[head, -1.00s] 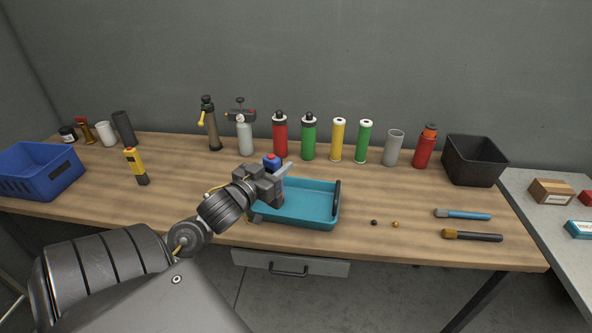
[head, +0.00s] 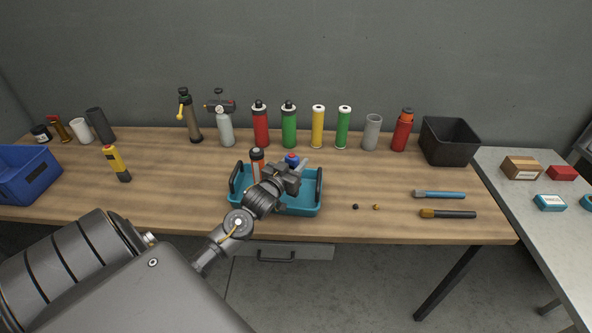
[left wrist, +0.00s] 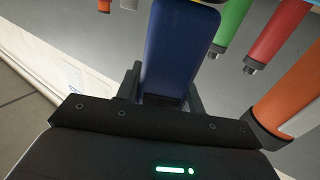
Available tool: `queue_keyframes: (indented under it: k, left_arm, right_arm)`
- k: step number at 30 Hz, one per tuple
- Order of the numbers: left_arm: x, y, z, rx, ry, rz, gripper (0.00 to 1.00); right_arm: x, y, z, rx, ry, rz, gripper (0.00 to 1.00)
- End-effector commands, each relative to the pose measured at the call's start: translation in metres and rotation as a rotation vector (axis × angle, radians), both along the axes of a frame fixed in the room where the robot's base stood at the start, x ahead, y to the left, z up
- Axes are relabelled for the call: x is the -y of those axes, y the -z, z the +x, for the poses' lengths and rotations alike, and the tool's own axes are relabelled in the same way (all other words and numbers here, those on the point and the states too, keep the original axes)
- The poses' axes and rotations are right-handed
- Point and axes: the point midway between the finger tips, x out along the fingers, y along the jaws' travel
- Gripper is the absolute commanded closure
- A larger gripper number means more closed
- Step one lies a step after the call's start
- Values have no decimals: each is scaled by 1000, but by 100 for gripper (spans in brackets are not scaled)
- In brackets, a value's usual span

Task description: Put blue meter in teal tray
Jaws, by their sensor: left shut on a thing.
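The blue meter (head: 292,159) is in my left gripper (head: 296,172); in the head view only its blue top shows behind the fingers. In the left wrist view the meter (left wrist: 178,50) stands as a long blue body between the fingers. The teal tray (head: 310,205) lies on the bench with dark handles at its left and right ends. My left gripper is over the right half of the tray in the head view. I cannot tell how high the meter is above the tray floor. My right gripper is not in view.
An orange cylinder with a dark cap (head: 257,165) stands at the tray's left part, close to my arm. Several bottles and cans line the bench back. A yellow tester (head: 116,163) lies left, a black bin (head: 450,142) stands right. Two brushes lie at the front right.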

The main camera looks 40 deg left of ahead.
Motion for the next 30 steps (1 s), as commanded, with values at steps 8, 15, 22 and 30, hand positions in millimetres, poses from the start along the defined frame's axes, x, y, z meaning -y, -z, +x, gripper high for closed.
queue_keyframes:
  k: [8,15,22,30]
  left_arm:
    - [0,31,4,-3,-1,-2,87]
    - [1,35,4,0,0,-1,87]
    - [1,38,4,-1,0,-1,54]
    - [1,38,4,-2,0,-1,40]
  right_arm:
    - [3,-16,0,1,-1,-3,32]
    - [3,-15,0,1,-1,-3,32]
    - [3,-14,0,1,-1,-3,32]
    - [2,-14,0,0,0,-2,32]
